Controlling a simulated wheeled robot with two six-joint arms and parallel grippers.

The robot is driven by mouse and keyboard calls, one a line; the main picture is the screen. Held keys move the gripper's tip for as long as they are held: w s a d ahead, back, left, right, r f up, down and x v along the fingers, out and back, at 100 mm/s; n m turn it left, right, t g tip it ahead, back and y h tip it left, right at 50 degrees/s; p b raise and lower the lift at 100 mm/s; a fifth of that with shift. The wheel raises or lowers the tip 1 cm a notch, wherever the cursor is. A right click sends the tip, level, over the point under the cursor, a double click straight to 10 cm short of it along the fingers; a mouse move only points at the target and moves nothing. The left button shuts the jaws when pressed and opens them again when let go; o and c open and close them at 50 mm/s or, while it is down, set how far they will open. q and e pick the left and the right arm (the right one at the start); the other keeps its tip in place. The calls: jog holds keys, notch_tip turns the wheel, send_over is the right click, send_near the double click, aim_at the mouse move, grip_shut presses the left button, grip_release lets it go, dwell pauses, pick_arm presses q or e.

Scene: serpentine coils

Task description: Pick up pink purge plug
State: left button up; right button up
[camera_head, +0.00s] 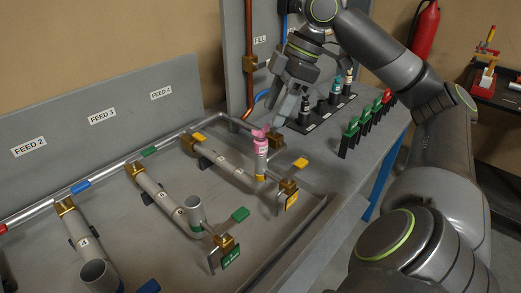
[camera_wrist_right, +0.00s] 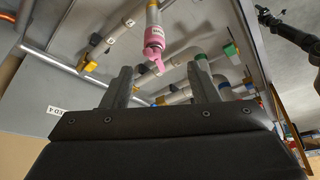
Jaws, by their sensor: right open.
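My left gripper is outside the head view; a dark arm at the upper right of the wrist view may be mine.
A black rack (camera_head: 318,120) with several small bottles stands behind the right gripper. A row of green and red handles (camera_head: 365,122) lines the table's right side. Other coils with coloured valves (camera_head: 160,193) lie to the left. A grey panel (camera_head: 100,120) rises behind.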

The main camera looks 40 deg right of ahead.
aim_at(264, 130)
jog(key=x, duration=0.3)
jog(key=shift+w+f, duration=0.1)
jog(key=shift+f, duration=0.15)
jog(key=x, duration=0.4)
jog(key=shift+w+d+p, duration=0.2)
jog(key=shift+w+p, duration=0.1)
jog(key=shift+p, duration=0.05)
jog(key=shift+w+a+f, duration=0.1)
jog(key=shift+a+f, duration=0.1)
jog(key=shift+f, duration=0.3)
jog(key=shift+c, duration=0.3)
jog(key=c, duration=1.1)
